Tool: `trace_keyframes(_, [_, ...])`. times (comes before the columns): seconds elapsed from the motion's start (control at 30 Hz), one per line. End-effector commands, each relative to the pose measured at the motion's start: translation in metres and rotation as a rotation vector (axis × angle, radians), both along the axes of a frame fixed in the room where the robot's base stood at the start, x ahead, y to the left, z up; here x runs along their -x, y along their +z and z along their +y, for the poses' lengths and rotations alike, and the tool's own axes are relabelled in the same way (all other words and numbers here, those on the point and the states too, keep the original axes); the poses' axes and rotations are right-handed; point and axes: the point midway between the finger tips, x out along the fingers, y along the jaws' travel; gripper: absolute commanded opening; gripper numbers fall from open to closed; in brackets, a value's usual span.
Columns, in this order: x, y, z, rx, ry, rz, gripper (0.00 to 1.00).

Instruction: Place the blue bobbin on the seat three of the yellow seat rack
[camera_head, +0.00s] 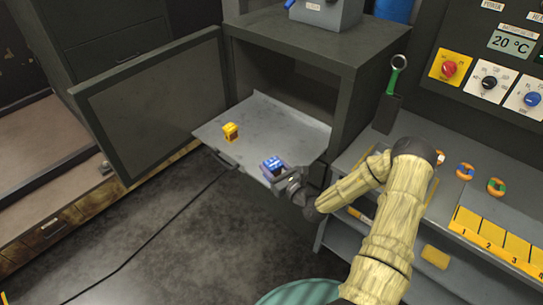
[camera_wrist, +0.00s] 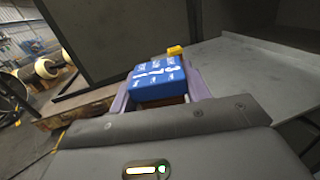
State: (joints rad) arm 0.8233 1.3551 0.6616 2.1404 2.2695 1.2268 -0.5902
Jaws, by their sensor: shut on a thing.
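My gripper (camera_head: 283,177) is shut on the blue bobbin (camera_head: 271,165), at the front right corner of a pulled-out grey tray (camera_head: 285,119). In the wrist view the blue bobbin (camera_wrist: 157,82) sits between the two fingers, its blue top with white markings facing up. Whether its underside touches the tray cannot be told. The yellow seat rack (camera_head: 495,243) is on the bench at the right, with seats numbered from 1; the seat marked 3 (camera_head: 513,250) looks empty.
A yellow bobbin (camera_head: 230,131) stands on the tray. The cabinet door (camera_head: 155,105) hangs open at the left. Two ring-shaped parts (camera_head: 465,171) (camera_head: 496,187) lie on the bench behind the rack.

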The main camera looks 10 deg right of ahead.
Motion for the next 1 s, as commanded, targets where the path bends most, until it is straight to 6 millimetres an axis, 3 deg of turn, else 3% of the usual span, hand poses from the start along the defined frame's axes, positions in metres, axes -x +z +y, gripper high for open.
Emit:
trace_keyframes(0.27, [0.034,-0.054,0.0,-0.007,-0.141,0.009,0.16])
trace_keyframes(0.63, [0.095,-0.176,0.004,0.013,-0.379,0.029,0.16])
trace_keyframes(0.8, [0.104,-0.195,0.004,0.018,-0.411,0.028,0.16])
trace_keyframes(1.0, [0.105,-0.193,0.004,0.019,-0.414,0.028,0.16])
